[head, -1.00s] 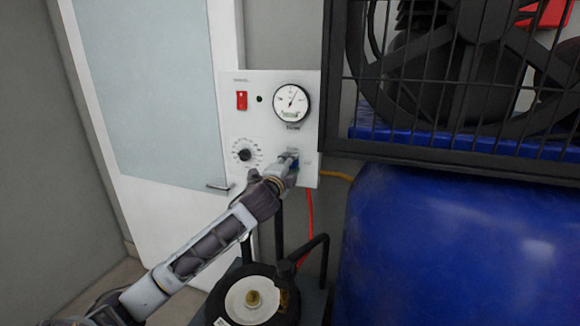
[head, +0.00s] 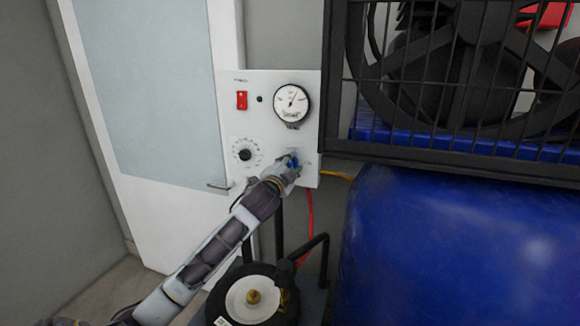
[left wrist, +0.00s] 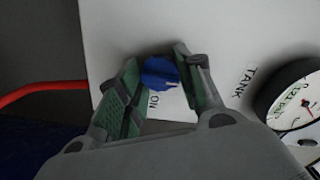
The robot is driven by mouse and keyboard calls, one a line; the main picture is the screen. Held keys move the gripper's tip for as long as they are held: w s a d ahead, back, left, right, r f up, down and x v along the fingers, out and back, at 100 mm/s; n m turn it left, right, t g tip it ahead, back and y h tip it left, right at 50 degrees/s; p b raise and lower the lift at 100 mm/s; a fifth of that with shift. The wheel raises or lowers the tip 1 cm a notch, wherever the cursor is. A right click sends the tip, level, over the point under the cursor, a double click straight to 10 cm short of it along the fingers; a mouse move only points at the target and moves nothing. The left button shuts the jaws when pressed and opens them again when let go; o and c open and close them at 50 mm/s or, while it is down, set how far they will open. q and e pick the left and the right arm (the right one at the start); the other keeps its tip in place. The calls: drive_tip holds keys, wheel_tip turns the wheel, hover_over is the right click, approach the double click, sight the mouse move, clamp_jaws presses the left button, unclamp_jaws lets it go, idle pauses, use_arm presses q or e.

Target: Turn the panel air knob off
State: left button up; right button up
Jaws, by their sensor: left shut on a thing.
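The white control panel (head: 275,135) hangs on the wall beside the door. Its small blue knob (head: 293,163) sits at the panel's lower right and shows close up in the left wrist view (left wrist: 160,75). My left gripper (head: 288,170) is at this knob, its green-padded fingers (left wrist: 157,64) on either side of it and shut on it. A printed "ON" is visible beside the knob. The gripper partly hides the knob's surroundings in the head view. My right gripper is not in view.
The panel also has a red switch (head: 242,100), a gauge (head: 291,103) and a black dial (head: 244,155). A blue tank (head: 455,250) and black fan cage (head: 335,90) stand close on the right. A red hose (head: 309,215) runs below the panel.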

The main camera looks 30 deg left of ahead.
use_arm(q)
drive_tip(key=o, duration=1)
drive_tip(key=shift+o, duration=0.2)
drive_tip(key=shift+s, duration=0.15)
drive_tip(key=v, duration=1.1)
drive_tip(key=shift+s, duration=0.35)
drive_tip(key=shift+d+f, duration=0.1)
drive_tip(key=shift+f, duration=0.05)
